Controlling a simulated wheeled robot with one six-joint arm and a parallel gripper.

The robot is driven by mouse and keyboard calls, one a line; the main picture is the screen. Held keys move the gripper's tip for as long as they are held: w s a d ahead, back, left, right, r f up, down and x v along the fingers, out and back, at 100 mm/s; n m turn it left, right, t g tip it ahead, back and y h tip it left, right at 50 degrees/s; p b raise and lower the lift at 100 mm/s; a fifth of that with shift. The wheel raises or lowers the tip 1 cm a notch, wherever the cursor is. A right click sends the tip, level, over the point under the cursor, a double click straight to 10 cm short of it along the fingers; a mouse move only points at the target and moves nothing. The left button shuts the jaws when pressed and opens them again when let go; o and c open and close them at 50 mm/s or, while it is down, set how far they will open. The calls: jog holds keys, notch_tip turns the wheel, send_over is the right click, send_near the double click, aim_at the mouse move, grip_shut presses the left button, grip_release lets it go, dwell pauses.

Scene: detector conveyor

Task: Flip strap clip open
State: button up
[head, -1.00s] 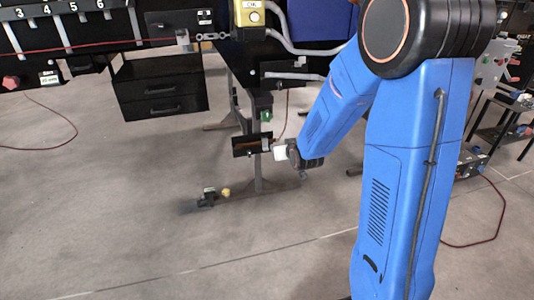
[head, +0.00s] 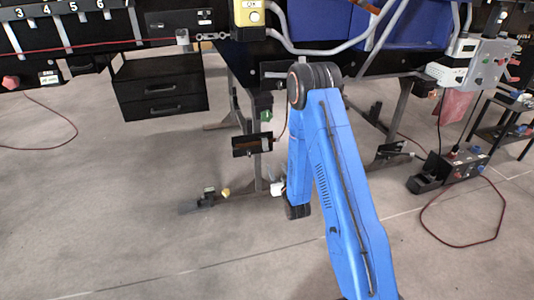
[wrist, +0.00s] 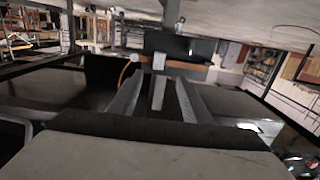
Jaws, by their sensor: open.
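A dark panel (head: 250,144) with a brown strap across it hangs on a leg under the conveyor in the head view. In the wrist view the brown strap (wrist: 190,66) runs across the dark panel (wrist: 168,43), with a small pale clip (wrist: 159,61) on it. The clip's open or shut position is too small to tell. My gripper (head: 277,189) is low, below the panel and apart from it in the head view. In the wrist view my open gripper (wrist: 158,88) points toward the panel, with nothing seen held.
The conveyor frame's leg and foot bar (head: 262,188) stand close to my gripper. A black drawer cabinet (head: 160,85) is behind left. A control box (head: 478,62) and a red cable (head: 462,244) are at right. The floor at left is mostly clear.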

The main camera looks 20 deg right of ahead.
aim_at(266, 146)
jog(key=w+f, duration=0.1)
jog(key=w, duration=1.5)
jog(key=shift+w+f+t, duration=0.3)
jog(key=shift+w+f, duration=0.05)
jog(key=shift+w, duration=0.05)
jog(key=shift+c, duration=0.4)
grip_shut()
